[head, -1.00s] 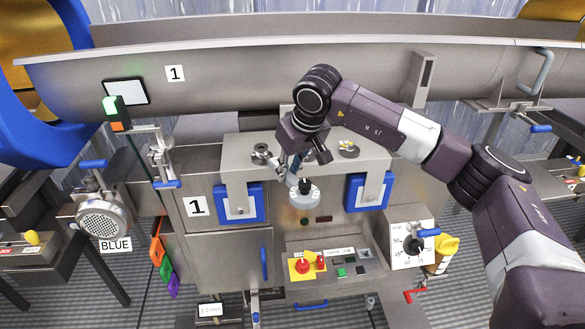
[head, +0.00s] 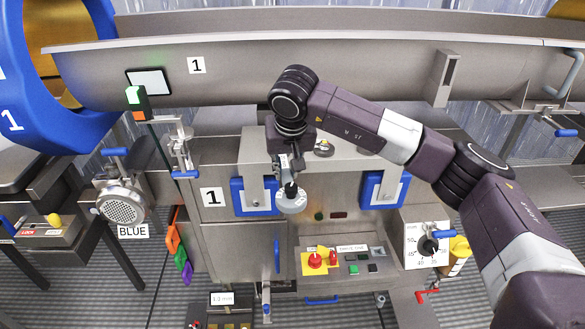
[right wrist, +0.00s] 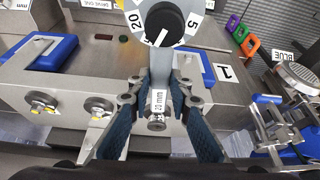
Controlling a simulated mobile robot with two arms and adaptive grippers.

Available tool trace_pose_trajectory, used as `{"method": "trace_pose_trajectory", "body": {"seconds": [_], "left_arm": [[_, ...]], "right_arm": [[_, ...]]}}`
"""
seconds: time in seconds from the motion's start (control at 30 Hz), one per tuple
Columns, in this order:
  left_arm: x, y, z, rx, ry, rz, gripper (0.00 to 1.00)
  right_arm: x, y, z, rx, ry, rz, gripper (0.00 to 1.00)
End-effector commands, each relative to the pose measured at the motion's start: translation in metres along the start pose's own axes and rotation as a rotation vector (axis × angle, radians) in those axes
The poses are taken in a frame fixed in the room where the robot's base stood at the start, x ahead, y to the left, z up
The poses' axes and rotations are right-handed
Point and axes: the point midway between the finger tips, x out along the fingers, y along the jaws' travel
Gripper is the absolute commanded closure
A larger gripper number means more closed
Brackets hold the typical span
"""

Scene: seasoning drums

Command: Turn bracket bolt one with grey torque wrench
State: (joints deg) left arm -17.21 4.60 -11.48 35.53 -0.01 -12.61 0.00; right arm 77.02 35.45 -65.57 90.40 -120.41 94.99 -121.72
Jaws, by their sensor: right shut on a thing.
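My right gripper (head: 283,165) is shut on the grey torque wrench (head: 292,201), above the left half of the steel bracket (head: 255,147). In the right wrist view, the fingers (right wrist: 158,88) grip the wrench's shaft from both sides. The wrench's white dial has a black knob (right wrist: 167,24). A millimetre label shows on its shaft. One bracket bolt (head: 325,149) shows to the right of my gripper. Two bolts show left of the wrench in the wrist view, a far one (right wrist: 40,104) and a near one (right wrist: 97,105). The bracket's left bolt is hidden by my gripper; contact with it cannot be told.
Blue pads, left (head: 255,209) and right (head: 385,203), hang on the cabinet front under the bracket. A control panel (head: 342,262) with a red button is below. The long steel trough (head: 300,68) runs behind. A blue drum ring (head: 85,120) is at left.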

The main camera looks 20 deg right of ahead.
Motion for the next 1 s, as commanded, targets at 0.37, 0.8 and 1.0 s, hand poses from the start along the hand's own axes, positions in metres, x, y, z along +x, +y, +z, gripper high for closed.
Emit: {"method": "trace_pose_trajectory", "body": {"seconds": [0.37,0.8,1.0], "left_arm": [[-0.001,0.000,0.000,0.000,0.000,0.000,0.61],[-0.003,0.000,-0.001,-0.001,0.001,0.000,0.61],[-0.004,0.000,-0.001,-0.001,0.001,0.000,0.61]], "right_arm": [[0.002,-0.020,0.000,0.117,-0.003,0.049,1.00],[0.002,-0.041,-0.004,0.256,0.000,0.106,1.00],[0.003,-0.051,-0.008,0.319,0.001,0.131,1.00]]}}
